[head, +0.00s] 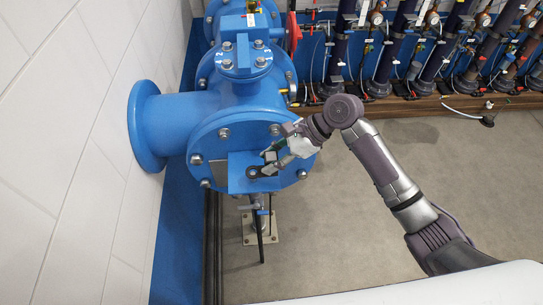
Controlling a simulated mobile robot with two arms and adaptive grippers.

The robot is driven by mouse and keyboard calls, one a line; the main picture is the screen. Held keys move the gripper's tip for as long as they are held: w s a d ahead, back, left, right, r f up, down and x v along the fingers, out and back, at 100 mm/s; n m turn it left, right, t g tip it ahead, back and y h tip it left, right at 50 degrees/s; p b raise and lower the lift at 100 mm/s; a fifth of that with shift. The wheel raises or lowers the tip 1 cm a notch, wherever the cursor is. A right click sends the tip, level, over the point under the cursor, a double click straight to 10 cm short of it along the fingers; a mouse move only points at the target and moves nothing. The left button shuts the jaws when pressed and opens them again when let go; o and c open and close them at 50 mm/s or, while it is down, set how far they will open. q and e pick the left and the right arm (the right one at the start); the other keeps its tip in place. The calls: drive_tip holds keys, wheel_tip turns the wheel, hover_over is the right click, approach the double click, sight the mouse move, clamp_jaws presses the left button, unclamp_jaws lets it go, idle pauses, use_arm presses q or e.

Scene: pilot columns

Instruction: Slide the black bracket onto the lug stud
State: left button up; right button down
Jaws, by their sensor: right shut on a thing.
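The black bracket (254,172) is small and dark, at the front of a blue lug plate (238,182) on the blue pipe fitting. My right gripper (268,163) is shut on the bracket and comes in from the right. The bracket's far end looks like a dark ring lying against or just in front of the plate. The lug stud is too small to make out apart from this ring. I cannot tell whether the bracket is around the stud or only in front of it. My left gripper is not in view.
The blue fitting has a bolted round flange (217,133) behind the plate and a side flange (147,126) near the white wall (60,150). A support stand (262,228) is below. Dark columns (395,45) line the back. The grey floor (340,230) at right is clear.

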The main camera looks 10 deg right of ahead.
drive_tip(key=shift+f, duration=1.65)
drive_tip(key=c, duration=0.7)
unclamp_jaws()
drive_tip(key=v, duration=1.2)
